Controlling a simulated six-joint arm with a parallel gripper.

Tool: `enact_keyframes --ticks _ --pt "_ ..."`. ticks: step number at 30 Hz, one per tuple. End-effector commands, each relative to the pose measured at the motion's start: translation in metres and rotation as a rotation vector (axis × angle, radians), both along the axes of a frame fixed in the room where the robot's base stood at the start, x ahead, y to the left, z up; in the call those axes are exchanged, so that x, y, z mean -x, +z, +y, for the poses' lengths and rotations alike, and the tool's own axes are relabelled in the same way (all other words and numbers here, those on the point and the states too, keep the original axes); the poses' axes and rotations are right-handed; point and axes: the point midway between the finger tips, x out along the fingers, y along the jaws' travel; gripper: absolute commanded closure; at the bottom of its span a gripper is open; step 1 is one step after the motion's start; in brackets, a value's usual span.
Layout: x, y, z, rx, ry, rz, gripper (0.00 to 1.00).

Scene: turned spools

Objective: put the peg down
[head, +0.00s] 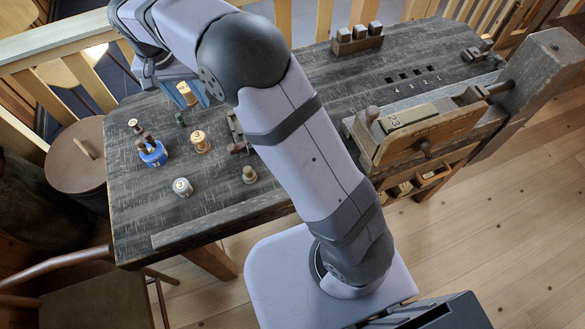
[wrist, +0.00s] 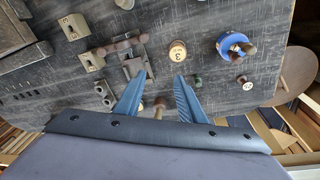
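My gripper (wrist: 162,75) is open, its two blue fingers apart with nothing gripped between them. In the head view my gripper (head: 178,92) is over the far left of the table, partly hidden by my arm. A tan turned piece (head: 187,92) shows beside a finger; it also shows low between the fingers in the wrist view (wrist: 160,104), partly hidden by my palm. A blue round piece (head: 153,156) has brown pegs (head: 147,138) standing at it; it also shows in the wrist view (wrist: 231,43). I cannot tell which piece is the task's peg.
A tan spool marked 3 (head: 201,142), a small green piece (head: 180,119), a brown piece (head: 135,126), a pale spool (head: 183,187) and a tan piece (head: 249,175) stand around the dark table (head: 140,205). A vise (head: 420,125) is at right.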

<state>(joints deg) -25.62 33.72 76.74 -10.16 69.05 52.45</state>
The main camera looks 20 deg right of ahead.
Motion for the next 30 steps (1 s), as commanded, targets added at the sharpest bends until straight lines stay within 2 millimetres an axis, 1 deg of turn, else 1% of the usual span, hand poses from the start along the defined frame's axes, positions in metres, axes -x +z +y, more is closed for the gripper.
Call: enact_keyframes --ticks 1,3,5,6,8,9,11,12,15,18,22,24,26,30 --pt "0.01 0.001 -0.02 -0.007 0.022 0.015 0.64" --pt "0.026 -0.002 -0.044 -0.018 0.067 0.034 0.64" --pt "0.042 -0.005 -0.064 -0.029 0.104 0.049 0.64" --pt "0.054 -0.007 -0.076 -0.035 0.128 0.058 0.64" --pt "0.072 -0.011 -0.094 -0.048 0.162 0.07 0.64" --pt "0.085 -0.015 -0.105 -0.056 0.185 0.077 0.64" --pt "0.107 -0.02 -0.12 -0.067 0.219 0.086 0.64" --pt "0.121 -0.024 -0.129 -0.074 0.241 0.09 0.64" --pt "0.157 -0.034 -0.149 -0.091 0.291 0.099 0.64" --pt "0.189 -0.044 -0.162 -0.104 0.332 0.104 0.64" --pt "0.22 -0.055 -0.171 -0.116 0.371 0.108 0.64" --pt "0.231 -0.059 -0.174 -0.12 0.386 0.109 0.64" --pt "0.237 -0.062 -0.175 -0.121 0.395 0.11 0.64" --pt "0.243 -0.064 -0.177 -0.124 0.402 0.11 0.64"
